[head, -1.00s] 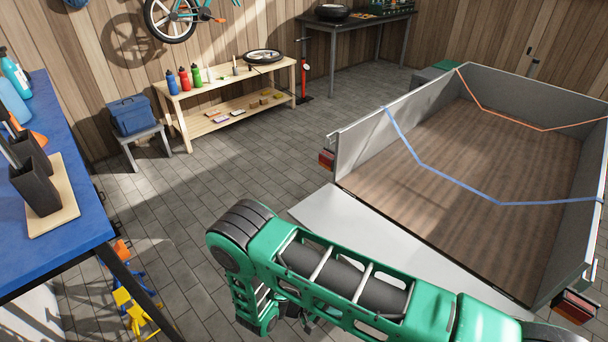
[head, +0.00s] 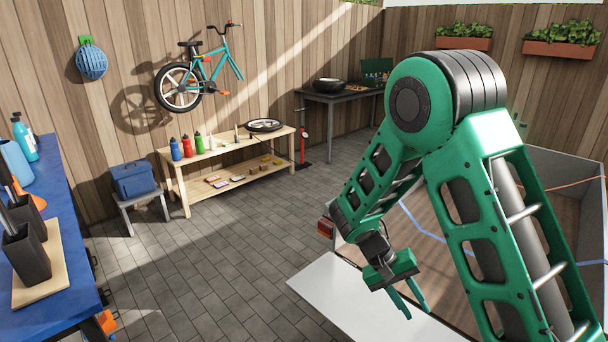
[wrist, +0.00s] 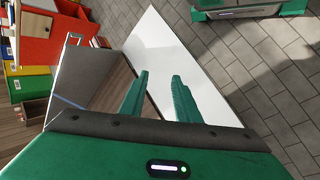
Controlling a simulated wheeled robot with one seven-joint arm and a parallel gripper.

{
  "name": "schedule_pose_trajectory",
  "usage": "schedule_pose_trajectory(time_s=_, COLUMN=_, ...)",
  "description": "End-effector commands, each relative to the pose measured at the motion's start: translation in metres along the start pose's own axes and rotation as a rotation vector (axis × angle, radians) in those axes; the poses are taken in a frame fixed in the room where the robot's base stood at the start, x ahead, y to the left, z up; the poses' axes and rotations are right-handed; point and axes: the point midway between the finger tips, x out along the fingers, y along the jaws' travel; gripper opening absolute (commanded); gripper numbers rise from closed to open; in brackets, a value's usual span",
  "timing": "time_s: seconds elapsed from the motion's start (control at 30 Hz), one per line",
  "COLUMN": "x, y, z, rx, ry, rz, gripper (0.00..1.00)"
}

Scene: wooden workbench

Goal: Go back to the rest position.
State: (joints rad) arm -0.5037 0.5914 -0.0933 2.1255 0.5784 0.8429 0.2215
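My gripper (head: 408,302) hangs at the end of my folded green arm, right of centre in the head view, above the white ramp (head: 365,305) of the trailer. In the wrist view my gripper (wrist: 158,90) shows two green fingers spread apart with nothing between them. The white ramp (wrist: 160,45) and part of the trailer bed (wrist: 106,90) lie beneath and beyond the fingers. The gripper touches nothing that I can see.
The trailer (head: 558,165) stands at the right, partly hidden by my arm. A blue workbench (head: 62,205) runs along the left. A low wooden bench (head: 225,185) with bottles and a stool (head: 143,200) stand at the wall. The paved floor (head: 215,265) between is clear.

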Motion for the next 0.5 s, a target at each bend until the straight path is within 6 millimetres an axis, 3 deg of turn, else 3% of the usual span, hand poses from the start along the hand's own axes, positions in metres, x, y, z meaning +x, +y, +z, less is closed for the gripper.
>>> schedule_pose_trajectory(time_s=0.03, x=-0.005, y=0.019, z=0.003, rx=0.021, ry=-0.010, rz=-0.033, gripper=0.29)
schedule_pose_trajectory(time_s=0.2, x=-0.014, y=0.073, z=0.021, rx=0.076, ry=-0.040, rz=-0.132, gripper=0.29)
schedule_pose_trajectory(time_s=0.5, x=-0.021, y=0.155, z=0.070, rx=0.171, ry=-0.066, rz=-0.304, gripper=0.29)
